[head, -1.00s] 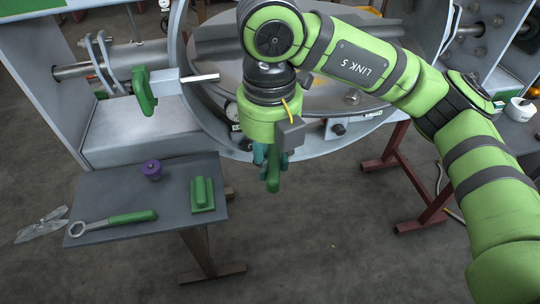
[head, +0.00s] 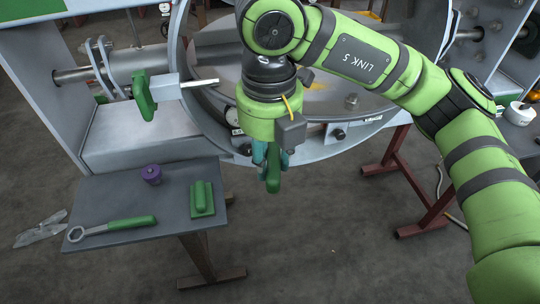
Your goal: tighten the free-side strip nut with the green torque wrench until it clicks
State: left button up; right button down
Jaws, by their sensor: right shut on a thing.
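My right gripper (head: 267,158) points down in front of the large round flange and is shut on a green handle (head: 273,179). The handle's lower end hangs below the fingers. Its other end is hidden by the gripper, so I cannot tell from its shape whether it is the green torque wrench. A dark nut or bolt head (head: 338,134) sits on the flange's lower rim, to the right of the gripper and apart from it. A ring wrench with a green handle (head: 130,223) lies on the grey side table. My left gripper is not in view.
The grey side table (head: 110,195) also bears a purple knob-like part (head: 151,174) and a green block (head: 202,198). A green grip with a steel bar (head: 145,95) stands out left of the flange (head: 215,140). A red stand (head: 410,180) is at right. The floor below the gripper is clear.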

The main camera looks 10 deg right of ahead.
jog(key=shift+r, duration=0.15)
jog(key=shift+r+p, duration=0.85)
jog(key=shift+r, duration=0.7)
jog(key=shift+f, duration=0.1)
